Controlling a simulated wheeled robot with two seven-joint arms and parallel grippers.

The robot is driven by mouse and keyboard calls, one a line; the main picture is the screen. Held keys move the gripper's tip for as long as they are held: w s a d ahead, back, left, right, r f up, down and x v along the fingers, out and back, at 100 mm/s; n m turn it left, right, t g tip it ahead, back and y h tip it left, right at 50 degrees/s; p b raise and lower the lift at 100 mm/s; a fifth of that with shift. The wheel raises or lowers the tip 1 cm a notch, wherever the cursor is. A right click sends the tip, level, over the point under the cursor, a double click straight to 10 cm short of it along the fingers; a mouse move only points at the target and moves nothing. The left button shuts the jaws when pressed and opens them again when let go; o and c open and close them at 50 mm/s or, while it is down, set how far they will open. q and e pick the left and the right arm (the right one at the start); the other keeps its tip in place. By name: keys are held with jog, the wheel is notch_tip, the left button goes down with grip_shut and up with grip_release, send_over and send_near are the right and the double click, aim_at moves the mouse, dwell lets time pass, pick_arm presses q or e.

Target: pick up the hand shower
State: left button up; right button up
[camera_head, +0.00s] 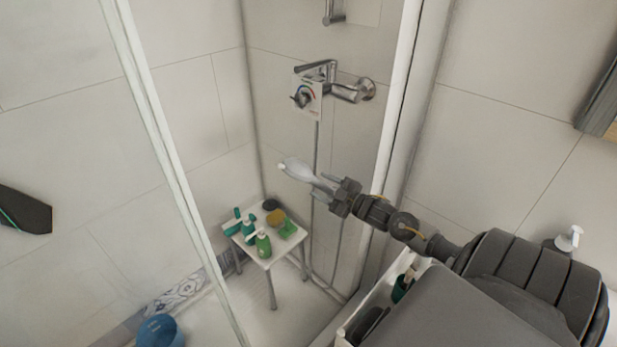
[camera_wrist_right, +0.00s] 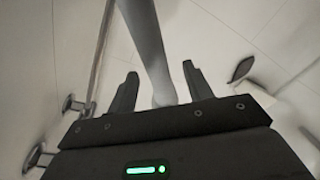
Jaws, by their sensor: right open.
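The hand shower (camera_head: 299,170) is pale, with a rounded head pointing up and left in the head view. Its handle end lies at my right gripper (camera_head: 335,188). In the right wrist view the grey handle (camera_wrist_right: 146,45) comes down from the top, and its end sits between the two fingers of my right gripper (camera_wrist_right: 158,85). The fingers are spread, with a visible gap on both sides of the handle.
A chrome mixer tap (camera_head: 330,88) is on the shower wall, with a hose hanging below. A small white stool (camera_head: 275,258) holds several bottles and sponges. A blue bucket (camera_head: 158,331) stands on the floor. A white door frame (camera_head: 398,95) rises close to my right arm.

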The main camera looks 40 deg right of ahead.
aim_at(321, 184)
jog(key=shift+w+d, duration=0.1)
jog(key=shift+w, duration=0.1)
jog(key=w+p, duration=0.2)
jog(key=w, duration=0.2)
jog(key=shift+w+a+f, duration=0.1)
jog(key=shift+w+a, duration=0.25)
jog(key=shift+d, duration=0.15)
jog(key=c, duration=1.1)
jog(key=shift+o, duration=0.2)
